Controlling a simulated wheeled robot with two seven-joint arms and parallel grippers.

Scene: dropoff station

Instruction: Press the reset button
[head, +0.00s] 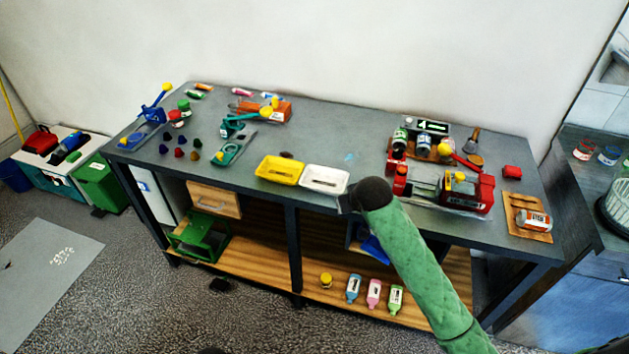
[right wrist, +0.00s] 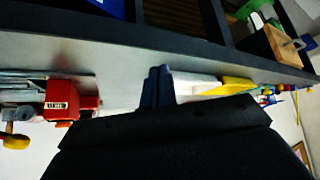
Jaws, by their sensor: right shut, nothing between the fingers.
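No part is clearly marked as a reset button. A red machine (head: 482,192) with a grey bed stands on the right half of the workbench. It has a yellow knob (head: 458,177) on top and a red lever with a yellow ball end (head: 445,149). In the right wrist view, a red block with a small label (right wrist: 72,98) shows at the left. My right gripper (head: 346,203) is at the bench's front edge, left of the red machine and beside the white tray (head: 325,181). Its fingers (right wrist: 158,86) are shut and empty. My left gripper is out of view.
A yellow tray (head: 281,170) sits left of the white one. Blue and teal lever tools (head: 238,139) stand farther left. Bottles (head: 400,140) stand behind the red machine. A wooden board with a jar (head: 526,236) lies at the right end. Several small bottles (head: 373,295) are on the lower shelf.

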